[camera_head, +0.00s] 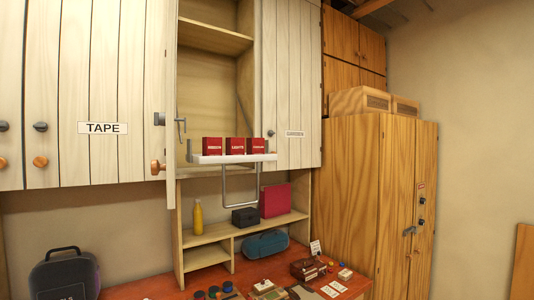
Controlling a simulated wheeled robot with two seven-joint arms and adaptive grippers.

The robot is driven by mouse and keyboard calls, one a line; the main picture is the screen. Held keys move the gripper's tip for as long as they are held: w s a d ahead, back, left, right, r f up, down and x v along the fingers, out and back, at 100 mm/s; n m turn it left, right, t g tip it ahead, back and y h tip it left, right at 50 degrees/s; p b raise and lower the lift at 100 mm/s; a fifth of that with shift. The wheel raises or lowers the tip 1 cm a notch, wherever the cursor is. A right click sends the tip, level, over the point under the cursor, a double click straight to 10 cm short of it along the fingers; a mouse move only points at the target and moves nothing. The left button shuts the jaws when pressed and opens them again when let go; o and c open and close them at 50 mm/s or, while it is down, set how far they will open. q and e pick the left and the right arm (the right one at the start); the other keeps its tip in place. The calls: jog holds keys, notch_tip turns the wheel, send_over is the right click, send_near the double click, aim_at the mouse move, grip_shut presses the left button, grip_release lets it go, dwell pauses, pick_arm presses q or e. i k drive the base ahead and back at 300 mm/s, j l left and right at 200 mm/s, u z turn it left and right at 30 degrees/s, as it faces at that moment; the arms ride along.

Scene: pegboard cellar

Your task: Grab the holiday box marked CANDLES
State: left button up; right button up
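Three small red boxes stand side by side on a white pull-down shelf (232,158) in front of an open wall cabinet. The left box (212,146) has a small white label that seems to read RIBBON. The middle box (235,146) seems to read LIGHTS. The right box (258,146) has a longer label that looks like CANDLES, but the letters are blurred. All three boxes are upright. Neither of my grippers is in view.
A U-shaped metal handle (241,205) hangs below the shelf. The open cabinet door (172,100) stands just left of it. Below are a yellow bottle (198,216), black box (245,217) and red binder (275,200). Several small items clutter the red worktop (150,287).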

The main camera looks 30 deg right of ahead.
aim_at(255, 146)
jog(key=i+l+z, duration=0.1)
jog(key=z, duration=0.35)
jog(key=i+z, duration=0.25)
jog(key=z, duration=0.2)
jog(key=i+j+z, duration=0.1)
jog(key=z, duration=0.3)
jog(key=i+j+z, duration=0.15)
jog(key=i+z, duration=0.15)
jog(key=z, duration=0.15)
jog(key=i+j+z, duration=0.15)
jog(key=z, duration=0.3)
